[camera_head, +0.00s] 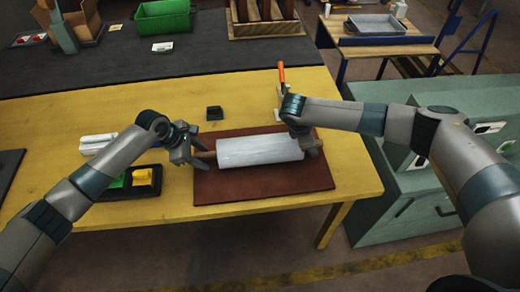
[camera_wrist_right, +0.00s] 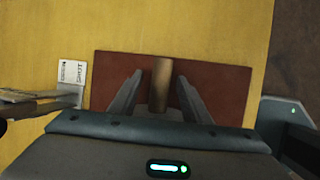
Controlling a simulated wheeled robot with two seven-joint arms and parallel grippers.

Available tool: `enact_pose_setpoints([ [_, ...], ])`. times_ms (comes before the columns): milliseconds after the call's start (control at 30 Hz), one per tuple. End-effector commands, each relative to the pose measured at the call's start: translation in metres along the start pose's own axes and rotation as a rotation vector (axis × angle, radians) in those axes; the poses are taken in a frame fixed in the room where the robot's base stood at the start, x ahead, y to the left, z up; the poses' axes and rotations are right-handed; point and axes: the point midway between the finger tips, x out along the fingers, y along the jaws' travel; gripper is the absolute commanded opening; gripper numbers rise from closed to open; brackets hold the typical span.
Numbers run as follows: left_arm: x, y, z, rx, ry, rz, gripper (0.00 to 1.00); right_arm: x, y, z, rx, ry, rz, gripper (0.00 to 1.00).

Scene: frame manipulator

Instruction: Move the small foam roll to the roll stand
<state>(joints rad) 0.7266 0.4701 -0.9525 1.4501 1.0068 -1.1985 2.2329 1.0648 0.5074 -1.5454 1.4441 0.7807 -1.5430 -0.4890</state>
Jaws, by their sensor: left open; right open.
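A pale grey-white roll (camera_head: 259,150) lies sideways on a dark red-brown mat (camera_head: 265,186), with brown core ends sticking out. My left gripper (camera_head: 196,152) is open at the roll's left core end; I cannot tell whether it touches. My right gripper is open at the right end, where my wrist partly hides it in the head view. In the right wrist view, the brown core end (camera_wrist_right: 162,82) lies between the spread fingers of my right gripper (camera_wrist_right: 160,90). A wooden rack (camera_head: 266,29) with dark upright pieces stands at the back; I cannot tell whether it is the roll stand.
A black tray (camera_head: 146,191) with yellow and green items and white rolls (camera_head: 97,143) lie left of the mat. The green bin (camera_head: 163,17) stands on the dark rear bench.

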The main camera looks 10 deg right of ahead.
Motion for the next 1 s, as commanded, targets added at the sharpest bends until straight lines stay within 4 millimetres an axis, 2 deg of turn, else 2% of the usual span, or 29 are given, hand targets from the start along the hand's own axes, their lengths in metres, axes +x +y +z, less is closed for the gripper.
enact_pose_setpoints([
  [267,0.0008,0.0001,0.0004,0.001,0.000,0.000,0.43,0.0008,-0.0001,-0.0003,-0.001,0.000,0.000,0.43],
  [400,0.0006,0.0001,0.0004,0.000,-0.001,0.000,0.12,0.0006,0.0000,-0.0004,-0.001,0.000,0.000,0.12],
  [467,0.0006,0.0001,0.0003,0.000,-0.001,0.000,0.00,0.0006,0.0000,-0.0004,-0.001,0.000,0.000,0.00],
  [1000,-0.0059,0.0021,0.0032,0.000,-0.002,0.002,0.00,-0.0059,0.0020,0.0022,0.000,0.001,0.002,0.00],
])
